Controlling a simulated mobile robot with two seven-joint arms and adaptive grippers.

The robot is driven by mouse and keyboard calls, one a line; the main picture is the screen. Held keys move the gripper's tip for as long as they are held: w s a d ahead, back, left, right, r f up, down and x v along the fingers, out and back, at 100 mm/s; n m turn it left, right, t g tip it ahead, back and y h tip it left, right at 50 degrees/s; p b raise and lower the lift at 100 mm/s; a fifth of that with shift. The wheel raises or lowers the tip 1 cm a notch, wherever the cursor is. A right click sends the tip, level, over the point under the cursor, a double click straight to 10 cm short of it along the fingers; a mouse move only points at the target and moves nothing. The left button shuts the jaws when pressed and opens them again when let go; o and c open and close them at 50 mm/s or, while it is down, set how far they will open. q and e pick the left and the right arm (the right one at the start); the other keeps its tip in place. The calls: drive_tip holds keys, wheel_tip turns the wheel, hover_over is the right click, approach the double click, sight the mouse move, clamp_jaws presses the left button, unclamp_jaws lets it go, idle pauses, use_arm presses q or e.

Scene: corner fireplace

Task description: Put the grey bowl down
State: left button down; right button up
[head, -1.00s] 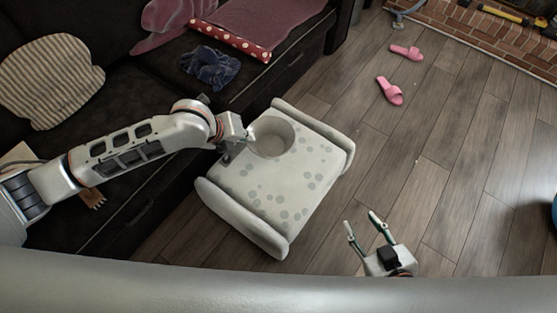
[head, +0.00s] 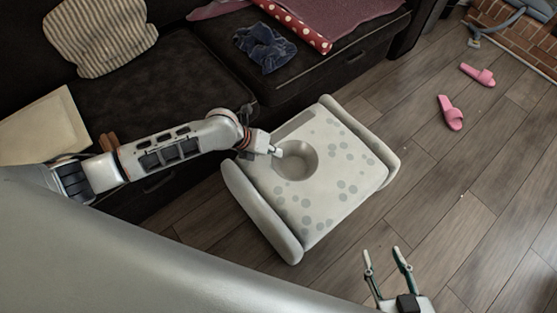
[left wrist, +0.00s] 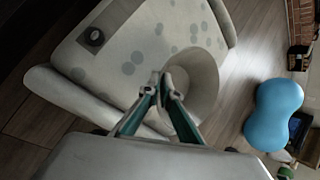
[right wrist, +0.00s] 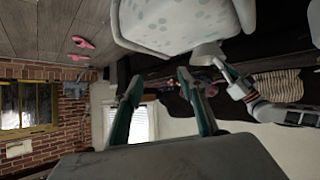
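The grey bowl (head: 309,161) is over the left part of the top of a white, grey-spotted padded seat (head: 318,212). I cannot tell whether its base touches the seat. My left gripper (head: 277,151) is shut on the bowl's near-left rim. In the left wrist view, the fingertips (left wrist: 162,82) pinch the wall of the upright bowl (left wrist: 205,80). My right gripper (head: 384,256) is open and empty, low at the right in the head view, apart from the seat. Its spread fingers also show in the right wrist view (right wrist: 160,85).
A dark sofa (head: 190,70) stands behind, with a striped cushion (head: 100,35) and a blue cloth (head: 265,46). Pink slippers (head: 451,113) lie on the open wooden floor. A blue rounded object (left wrist: 273,115) stands beyond.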

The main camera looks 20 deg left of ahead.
use_arm(q)
wheel_tip(320, 180, down, 4)
drive_tip(key=shift+f+b, duration=0.1)
drive_tip(key=shift+b, duration=0.35)
drive_tip(key=shift+f, duration=0.35)
wheel_tip(320, 180, down, 3)
drive_tip(key=shift+s+r+b, duration=0.1)
drive_tip(key=shift+s+b, duration=0.05)
drive_tip(key=shift+b, duration=0.45)
drive_tip(key=shift+f, duration=0.45)
drive_tip(key=shift+r, duration=0.15)
drive_tip(key=c, duration=2.3)
unclamp_jaws()
use_arm(e)
drive_tip(key=w+a+r+t+y, duration=0.1)
drive_tip(key=w+a+r, duration=0.2)
drive_tip(key=a, duration=0.1)
use_arm(q)
drive_tip(key=shift+a+r, duration=0.2)
drive_tip(key=shift+r, duration=0.15)
drive_tip(key=shift+p+v, duration=1.8)
drive_tip(key=shift+v, duration=3.75)
use_arm(e)
drive_tip(key=s+d+f+g+h, duration=0.1)
drive_tip(key=s+d+f, duration=0.1)
drive_tip(key=d+f, duration=0.1)
drive_tip(key=shift+s+d, duration=0.35)
drive_tip(key=shift+d, duration=0.4)
